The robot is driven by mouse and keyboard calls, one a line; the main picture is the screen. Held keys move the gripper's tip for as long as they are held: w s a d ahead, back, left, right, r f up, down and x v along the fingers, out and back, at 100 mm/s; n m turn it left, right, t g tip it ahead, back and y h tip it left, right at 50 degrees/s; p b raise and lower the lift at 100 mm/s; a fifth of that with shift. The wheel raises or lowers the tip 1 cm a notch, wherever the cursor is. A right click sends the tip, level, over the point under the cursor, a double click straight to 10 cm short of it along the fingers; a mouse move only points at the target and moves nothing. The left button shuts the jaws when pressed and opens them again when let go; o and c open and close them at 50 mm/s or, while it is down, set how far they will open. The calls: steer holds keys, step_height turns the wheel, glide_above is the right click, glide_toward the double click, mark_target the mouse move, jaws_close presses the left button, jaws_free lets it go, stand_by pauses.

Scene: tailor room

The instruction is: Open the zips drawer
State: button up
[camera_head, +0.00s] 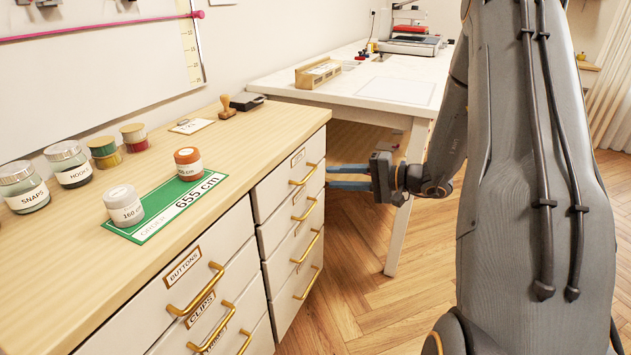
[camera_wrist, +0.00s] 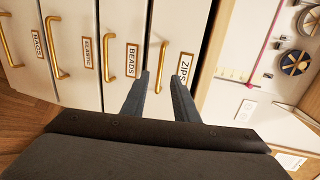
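The zips drawer (camera_wrist: 175,28) is the top white drawer of the right-hand column, with its label reading "ZIPS" in the wrist view; its front (camera_head: 277,184) looks flush and shut. Its brass bar handle (camera_wrist: 163,62) also shows in the head view (camera_head: 303,174). My gripper (camera_head: 329,176) is open and empty, its two blue-grey fingers pointing left at the drawer front. In the wrist view the fingertips (camera_wrist: 160,75) lie on either side of the handle's line.
Drawers labelled beads (camera_wrist: 131,60) and others lie below in the same column. A left column holds the buttons drawer (camera_head: 184,266). Jars, a green mat (camera_head: 187,203) and a stamp (camera_head: 227,106) stand on the cabinet top. A white table (camera_head: 290,83) stands behind; the wooden floor in front is clear.

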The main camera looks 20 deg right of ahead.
mark_target(311, 174)
steer(key=shift+t, duration=0.3)
steer(key=x, duration=0.7)
steer(key=shift+w+d+f, duration=0.1)
steer(key=shift+w+d, duration=0.05)
steer(key=shift+w, duration=0.45)
jaws_close()
stand_by(0.7)
